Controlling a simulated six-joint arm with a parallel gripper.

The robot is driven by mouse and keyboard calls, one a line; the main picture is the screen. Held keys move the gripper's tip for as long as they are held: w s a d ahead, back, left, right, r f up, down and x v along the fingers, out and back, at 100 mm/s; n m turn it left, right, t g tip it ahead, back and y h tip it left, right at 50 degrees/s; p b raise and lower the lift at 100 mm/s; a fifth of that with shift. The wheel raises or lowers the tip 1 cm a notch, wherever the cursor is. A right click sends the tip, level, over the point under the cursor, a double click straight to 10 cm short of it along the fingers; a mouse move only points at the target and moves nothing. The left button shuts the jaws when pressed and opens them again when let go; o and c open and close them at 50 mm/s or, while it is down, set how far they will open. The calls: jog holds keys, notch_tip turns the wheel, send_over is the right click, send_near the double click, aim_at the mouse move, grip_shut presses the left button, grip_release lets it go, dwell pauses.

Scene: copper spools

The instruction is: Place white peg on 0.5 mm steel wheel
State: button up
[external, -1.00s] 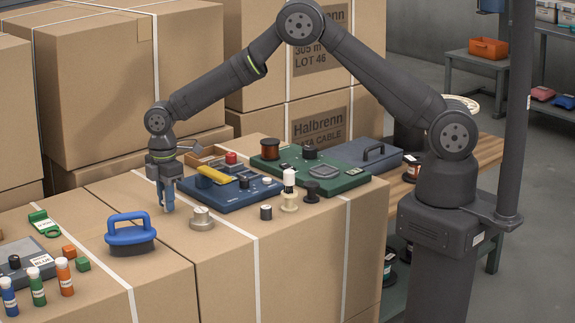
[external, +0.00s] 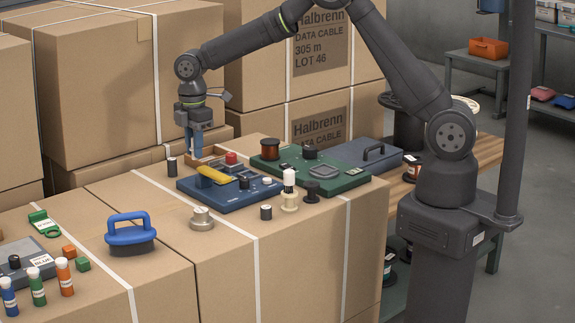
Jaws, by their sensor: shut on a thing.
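A silver metal wheel with a knob-like top (external: 202,218) sits near the middle of the box top. No 0.5 mm marking is readable on it.
A blue panel (external: 235,194) with a yellow bar and a green panel (external: 318,170) with a copper spool lie right of my gripper. Small dark cylinders (external: 172,166) (external: 266,212) stand nearby. A blue-handled tool (external: 130,233) lies front left. Cardboard boxes (external: 95,85) rise behind.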

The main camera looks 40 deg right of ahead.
jog(key=s+d+r, duration=0.2)
jog(key=s+r, duration=0.3)
jog(key=s, duration=0.5)
send_over(201, 210)
notch_tip(201, 210, down, 7)
jog(key=shift+f, duration=2.05)
jog(key=shift+f, duration=0.2)
jog(key=o, duration=0.9)
jog(key=shift+r, duration=0.15)
